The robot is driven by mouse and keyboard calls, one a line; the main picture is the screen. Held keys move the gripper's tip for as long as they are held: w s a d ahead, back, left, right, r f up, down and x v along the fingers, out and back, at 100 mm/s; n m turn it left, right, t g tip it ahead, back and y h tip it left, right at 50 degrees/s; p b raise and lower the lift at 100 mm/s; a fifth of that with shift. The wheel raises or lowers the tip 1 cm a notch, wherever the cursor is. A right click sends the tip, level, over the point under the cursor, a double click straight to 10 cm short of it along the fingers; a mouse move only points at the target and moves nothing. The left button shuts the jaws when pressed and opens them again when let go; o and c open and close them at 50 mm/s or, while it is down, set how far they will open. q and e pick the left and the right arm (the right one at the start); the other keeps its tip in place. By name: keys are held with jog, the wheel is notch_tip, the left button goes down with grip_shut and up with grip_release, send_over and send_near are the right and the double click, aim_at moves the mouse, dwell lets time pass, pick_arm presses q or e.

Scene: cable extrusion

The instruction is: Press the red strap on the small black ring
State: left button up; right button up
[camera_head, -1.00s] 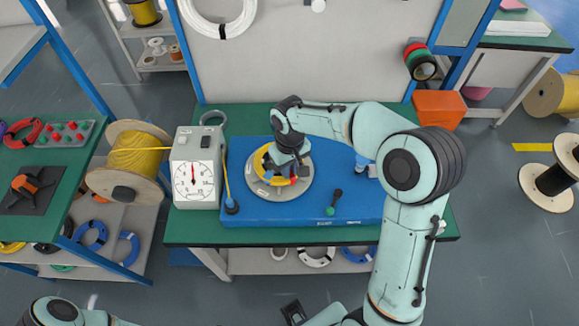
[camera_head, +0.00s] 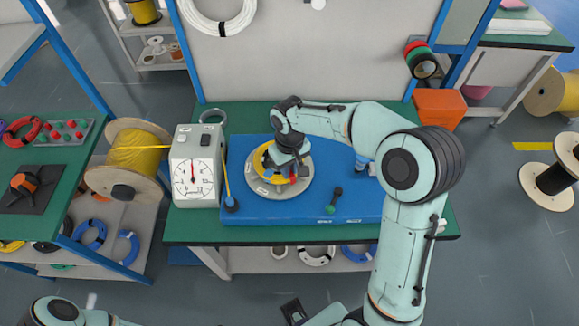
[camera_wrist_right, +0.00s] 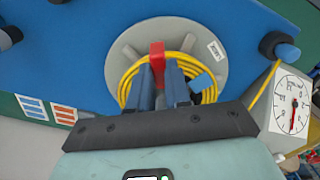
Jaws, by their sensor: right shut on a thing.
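The red strap (camera_wrist_right: 157,54) stands up at the fingertips of my right gripper (camera_wrist_right: 160,78) in the right wrist view. In the head view the red strap (camera_head: 293,179) shows as a small red spot beside my right gripper (camera_head: 284,168). The right gripper is shut on the strap, over a coil of yellow cable (camera_wrist_right: 128,84) on a round grey disc (camera_wrist_right: 117,62). I cannot make out the small black ring; the gripper hides part of the coil.
The disc sits on a blue board (camera_head: 270,215) on a green table (camera_head: 185,228). A white dial box (camera_head: 192,180) stands left of the board. A yellow spool (camera_head: 140,155) stands further left.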

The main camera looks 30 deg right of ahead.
jog(key=shift+f, duration=0.1)
jog(key=o, duration=0.9)
jog(key=shift+r+p, duration=0.95)
jog(key=shift+r, duration=0.65)
jog(key=shift+r+p, duration=1.35)
jog(key=shift+r, duration=1.2)
pick_arm(q)
jog(key=w+r, duration=0.3)
jog(key=r, duration=0.2)
jog(key=shift+w+r, duration=0.35)
jog(key=shift+w, duration=0.05)
pick_arm(e)
jog(key=shift+f, duration=0.1)
